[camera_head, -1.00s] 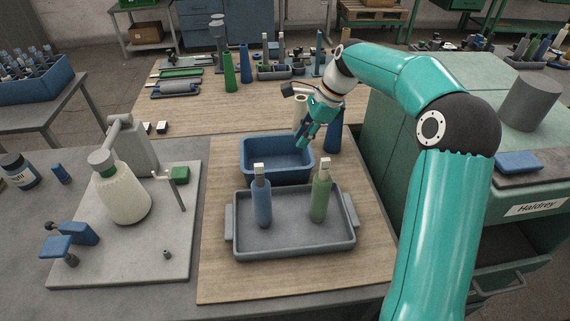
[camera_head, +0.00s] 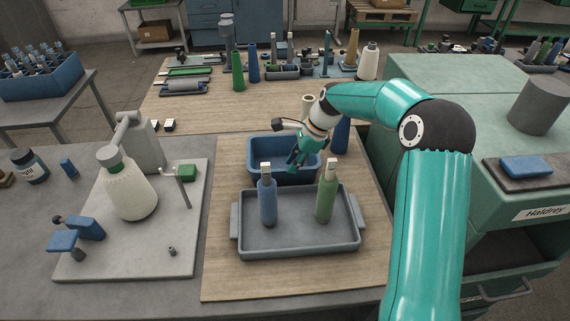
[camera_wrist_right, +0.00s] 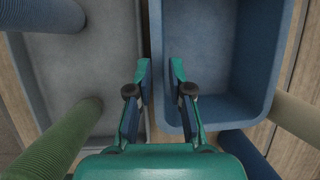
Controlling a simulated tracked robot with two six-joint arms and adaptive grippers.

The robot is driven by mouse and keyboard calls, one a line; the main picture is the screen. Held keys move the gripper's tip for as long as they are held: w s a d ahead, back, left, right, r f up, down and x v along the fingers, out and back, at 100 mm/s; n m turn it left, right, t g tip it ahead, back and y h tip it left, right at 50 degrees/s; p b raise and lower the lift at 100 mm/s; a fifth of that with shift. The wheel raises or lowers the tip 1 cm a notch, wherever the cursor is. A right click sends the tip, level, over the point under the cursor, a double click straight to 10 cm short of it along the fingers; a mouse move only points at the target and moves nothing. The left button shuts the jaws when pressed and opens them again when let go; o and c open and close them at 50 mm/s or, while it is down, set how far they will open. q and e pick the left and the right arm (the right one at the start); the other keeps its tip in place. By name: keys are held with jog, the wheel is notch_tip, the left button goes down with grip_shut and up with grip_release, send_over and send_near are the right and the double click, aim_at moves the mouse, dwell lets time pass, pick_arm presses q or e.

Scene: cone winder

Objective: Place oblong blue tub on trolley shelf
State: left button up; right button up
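The oblong blue tub (camera_head: 258,173) stands on the wooden board behind the grey tray. It also shows in the right wrist view (camera_wrist_right: 243,98). My right gripper (camera_head: 293,166) is at the tub, pointing down. In the right wrist view, its fingers (camera_wrist_right: 160,75) are open, one on each side of the tub wall beside the tray, with gaps visible. A green unit labelled Haldrey (camera_head: 475,200), which looks like the trolley, stands at the right with a dark open space below its top. My left gripper is not in view.
A small blue block (camera_head: 526,167) lies on the unit.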

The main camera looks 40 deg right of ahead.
aim_at(285, 180)
jog(key=shift+p+x, duration=0.45)
jog(key=shift+x, duration=2.8)
jog(key=shift+s+d, duration=0.1)
jog(key=shift+s, duration=0.05)
grip_shut()
